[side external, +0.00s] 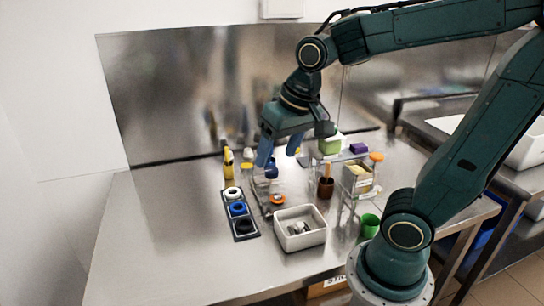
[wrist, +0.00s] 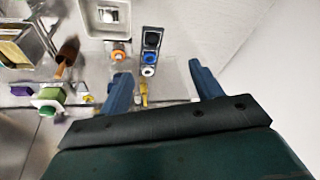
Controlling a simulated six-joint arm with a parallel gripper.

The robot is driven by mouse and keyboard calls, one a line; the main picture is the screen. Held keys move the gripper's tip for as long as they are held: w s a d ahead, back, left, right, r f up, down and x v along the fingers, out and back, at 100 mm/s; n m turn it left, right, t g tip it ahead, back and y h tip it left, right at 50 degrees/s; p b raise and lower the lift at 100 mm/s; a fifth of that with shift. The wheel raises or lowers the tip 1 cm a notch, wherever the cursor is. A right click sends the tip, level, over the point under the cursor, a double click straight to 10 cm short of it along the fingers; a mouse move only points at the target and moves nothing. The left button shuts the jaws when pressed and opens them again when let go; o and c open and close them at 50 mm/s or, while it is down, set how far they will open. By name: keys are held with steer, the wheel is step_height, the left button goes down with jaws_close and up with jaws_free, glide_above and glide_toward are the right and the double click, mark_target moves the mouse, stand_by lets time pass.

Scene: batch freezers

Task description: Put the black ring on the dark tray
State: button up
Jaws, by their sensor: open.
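The dark tray (side external: 251,234) is a narrow strip lying on the steel table, left of the white bin. The black ring (side external: 243,227) lies on its near end, in a row with a blue ring (side external: 237,209) and a white ring (side external: 232,193). In the wrist view the black ring (wrist: 152,38) shows at the tray's top end, above the blue and white ones. My gripper (side external: 279,151) is open and empty, raised above the back of the table. Its two blue fingers (wrist: 158,69) are wide apart in the wrist view, and neither touches the tray.
A white bin (side external: 301,242) with small items stands right of the tray. An orange ring (side external: 277,199) lies behind it. A yellow bottle (side external: 228,168), brown cup (side external: 325,188), green cup (side external: 370,226) and clear stands crowd the back and right. The table's left side is clear.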

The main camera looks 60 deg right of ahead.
steer(key=s+a+r+n+t, duration=0.1)
steer(key=s+n, duration=0.3)
steer(key=s, duration=0.4)
steer(key=shift+a+r+t, duration=0.35)
steer(key=shift+r+t, duration=0.05)
stand_by(0.9)
